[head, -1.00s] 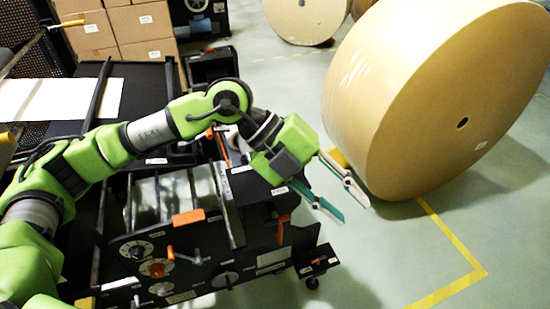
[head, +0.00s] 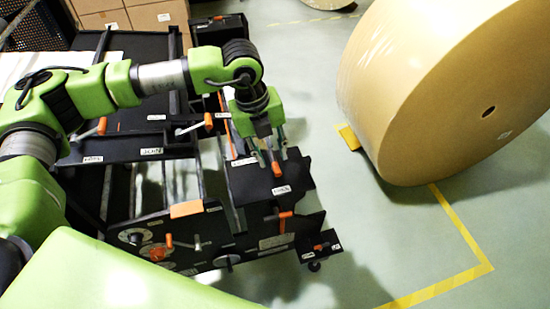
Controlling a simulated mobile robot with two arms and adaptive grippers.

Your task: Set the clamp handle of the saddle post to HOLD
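The saddle post (head: 256,187) is a black block on the machine's right end, with small white labels on its top that are too small to read surely. An orange-tipped handle (head: 276,169), which looks like its clamp handle, shows on top of it. My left gripper (head: 273,155) points down over this block, its fingers apart on either side of the handle. I cannot tell whether they touch it. The gripper body hides the handle's far part. My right gripper is out of view.
A large kraft roll (head: 425,105) stands on the floor at the right, with a yellow chock (head: 349,137) by it. The machine's front panel (head: 150,238) has dials and levers. Another orange handle (head: 285,222) sits below the block. Boxes (head: 155,17) stand behind. Floor between machine and roll is clear.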

